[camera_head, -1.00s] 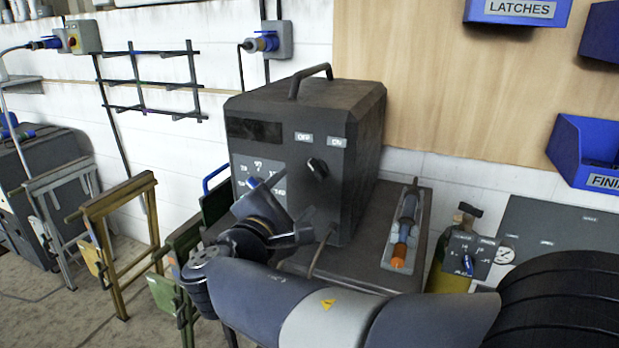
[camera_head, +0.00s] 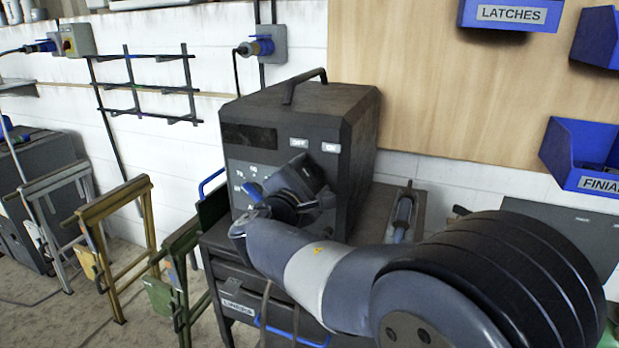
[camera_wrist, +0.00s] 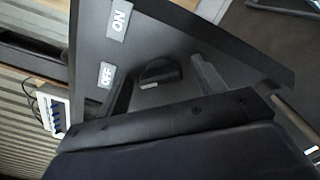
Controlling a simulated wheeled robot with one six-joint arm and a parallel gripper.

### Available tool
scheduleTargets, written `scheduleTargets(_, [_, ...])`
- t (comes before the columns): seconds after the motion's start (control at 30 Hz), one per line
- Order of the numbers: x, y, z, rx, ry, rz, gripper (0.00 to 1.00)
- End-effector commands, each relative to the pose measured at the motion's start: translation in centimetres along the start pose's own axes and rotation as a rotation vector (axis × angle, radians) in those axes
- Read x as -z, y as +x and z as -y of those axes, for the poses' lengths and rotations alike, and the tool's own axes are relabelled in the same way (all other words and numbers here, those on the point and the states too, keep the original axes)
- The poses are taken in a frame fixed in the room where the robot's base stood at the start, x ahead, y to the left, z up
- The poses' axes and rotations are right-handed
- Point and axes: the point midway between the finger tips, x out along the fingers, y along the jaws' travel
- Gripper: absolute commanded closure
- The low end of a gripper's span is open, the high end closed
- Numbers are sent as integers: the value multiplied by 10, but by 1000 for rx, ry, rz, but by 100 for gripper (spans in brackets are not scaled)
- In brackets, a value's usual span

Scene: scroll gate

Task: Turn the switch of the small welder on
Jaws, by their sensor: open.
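The small welder (camera_head: 350,135) is a dark grey box with a top handle, standing on a dark cabinet. Its front carries an OFF label (camera_head: 299,142) and an ON label (camera_head: 331,147). The black switch knob (camera_wrist: 158,70) shows in the wrist view between the two fingers, below the labels; its exact pointing is hard to read. My gripper (camera_wrist: 161,73) is open, with one finger on each side of the knob, close to the panel. Contact cannot be told. In the head view my gripper (camera_head: 312,180) covers the knob.
A tool in a tray (camera_head: 402,212) lies right of the welder. Folding trestles (camera_head: 110,240) stand at the left. Blue bins (camera_head: 585,155) hang on the board at the right. A wall socket (camera_head: 262,46) with a blue plug is behind.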

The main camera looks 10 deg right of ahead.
Motion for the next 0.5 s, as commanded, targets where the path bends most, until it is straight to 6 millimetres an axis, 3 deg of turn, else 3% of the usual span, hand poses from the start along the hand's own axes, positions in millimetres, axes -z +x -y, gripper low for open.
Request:
scheduleTargets(0.1, [0, 0, 0, 0, 0, 0, 36])
scheduleTargets(0.5, [0, 0, 0, 0, 0, 0, 69])
